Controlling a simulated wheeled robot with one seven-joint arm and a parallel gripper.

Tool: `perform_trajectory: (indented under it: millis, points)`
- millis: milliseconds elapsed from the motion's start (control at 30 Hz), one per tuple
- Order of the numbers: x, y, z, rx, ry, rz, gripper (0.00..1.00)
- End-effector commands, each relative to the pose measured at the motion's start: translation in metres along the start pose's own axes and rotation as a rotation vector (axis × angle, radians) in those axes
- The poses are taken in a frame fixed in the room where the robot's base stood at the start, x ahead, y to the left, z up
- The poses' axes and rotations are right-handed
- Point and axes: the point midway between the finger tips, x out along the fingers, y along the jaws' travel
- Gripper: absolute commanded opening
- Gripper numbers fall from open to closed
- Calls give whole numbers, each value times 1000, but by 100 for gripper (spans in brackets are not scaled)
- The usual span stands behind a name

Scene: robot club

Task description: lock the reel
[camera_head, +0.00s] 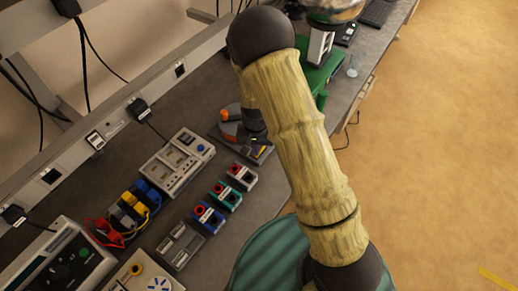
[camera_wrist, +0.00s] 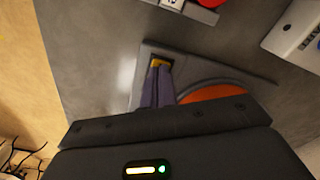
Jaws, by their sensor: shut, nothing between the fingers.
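The reel (camera_head: 231,131), grey with orange parts, sits on the bench in the head view, partly hidden by my arm. In the wrist view its orange disc (camera_wrist: 214,93) shows behind my gripper's body, on a dark grey base plate (camera_wrist: 215,69). A small yellow piece (camera_wrist: 161,62) sits in a dark slot near the plate's corner. My gripper (camera_wrist: 158,72) is shut and empty. Its fingertips are right at the yellow piece; I cannot tell whether they touch it. The lower part of the reel is hidden by the gripper body in the wrist view.
Several small modules with coloured knobs (camera_head: 225,194) stand on the bench beside the reel. A grey instrument (camera_head: 177,163) and coloured cables (camera_head: 128,212) lie farther left. A green stand (camera_head: 322,72) is behind my arm. The open floor (camera_head: 440,150) is right of the bench.

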Motion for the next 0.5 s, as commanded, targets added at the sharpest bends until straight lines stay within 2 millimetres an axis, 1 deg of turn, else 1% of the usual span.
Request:
perform_trajectory:
  millis: [167,500]
  points:
    - [-4,0,0,0,1,0,0]
    - [-27,0,0,-1,0,0,0]
